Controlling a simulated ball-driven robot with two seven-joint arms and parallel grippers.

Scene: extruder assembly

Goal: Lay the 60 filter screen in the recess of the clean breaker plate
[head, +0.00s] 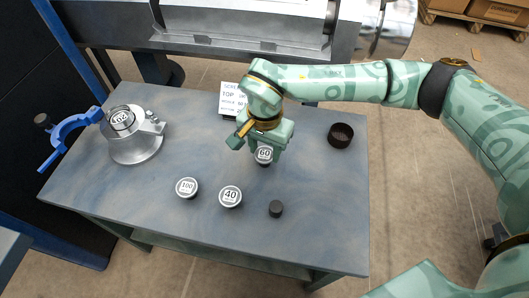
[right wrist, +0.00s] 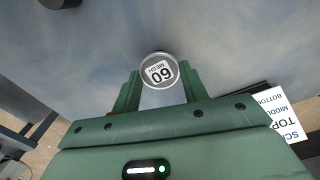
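The 60 filter screen (head: 264,155) is a small pale disc with a dark rim, held below my right gripper (head: 262,151). In the right wrist view, the screen marked "60 MESH" (right wrist: 158,71) sits between the two green fingertips (right wrist: 157,82), which close on its sides. It appears clear of the table. A silver conical holder (head: 137,144) stands at the table's left. A round piece with a printed disc (head: 121,118) sits in its top; its number is hard to read and any recess is hidden. My left gripper is not in view.
The 100 screen (head: 187,188) and 40 screen (head: 230,197) sit in front, beside a bare dark stub (head: 276,209). A dark round cup (head: 341,135) is at right. A printed sign (head: 232,100) stands behind my gripper. A blue clamp (head: 72,130) sticks out left of the holder.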

